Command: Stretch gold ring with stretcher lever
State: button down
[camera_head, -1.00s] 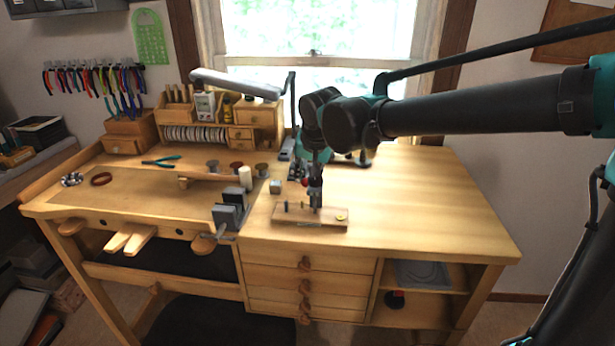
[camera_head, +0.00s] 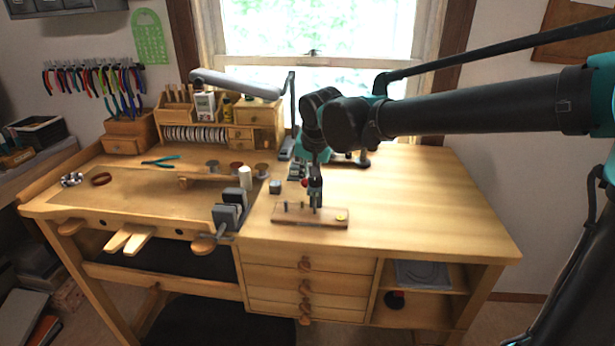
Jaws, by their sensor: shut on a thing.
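My gripper (camera_head: 315,194) points down over a small wooden board (camera_head: 295,220) near the front of the bench. It is shut on a thin dark upright part that I take to be the stretcher lever, though the fingers hide most of it. The board carries a few small dark pegs (camera_head: 286,206) at its left. A small gold-yellow round thing (camera_head: 341,217) lies at the board's right end and may be the gold ring. It is too small to tell whether it is a ring.
A grey vise (camera_head: 230,212) stands left of the board. A small grey block (camera_head: 275,187) and a white cylinder (camera_head: 245,178) stand behind it. The bench top (camera_head: 430,215) is clear to the right. Wooden drawers (camera_head: 255,115) stand at the back.

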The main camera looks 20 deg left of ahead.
jog(key=shift+w+a+r+g+h, duration=0.1)
jog(key=shift+w+r+g+h, duration=0.1)
jog(key=shift+r+g, duration=0.35)
jog(key=shift+w+r+g+h, duration=0.1)
jog(key=shift+w+r+g, duration=0.05)
jog(key=shift+r+g, duration=0.35)
jog(key=shift+w+a+r+g+h, duration=0.2)
jog(key=shift+w+r+g, duration=0.15)
jog(key=shift+r+g, duration=0.2)
jog(key=shift+w+a+r+g+h, duration=0.1)
jog(key=shift+w+r+g+h, duration=0.1)
jog(key=shift+w+r+g, duration=0.3)
jog(key=shift+w+a+r, duration=0.2)
jog(key=shift+w+r, duration=0.3)
jog(key=shift+r, duration=0.25)
jog(key=shift+w+a+r, duration=0.15)
jog(key=shift+w+r, duration=0.2)
jog(key=shift+w, duration=0.15)
jog(key=shift+w+a+r, duration=0.15)
jog(key=shift+w+r, duration=0.15)
jog(key=shift+w, duration=0.15)
jog(key=c, duration=1.8)
grip_release()
jog(key=shift+w+a, duration=0.1)
jog(key=shift+o, duration=0.6)
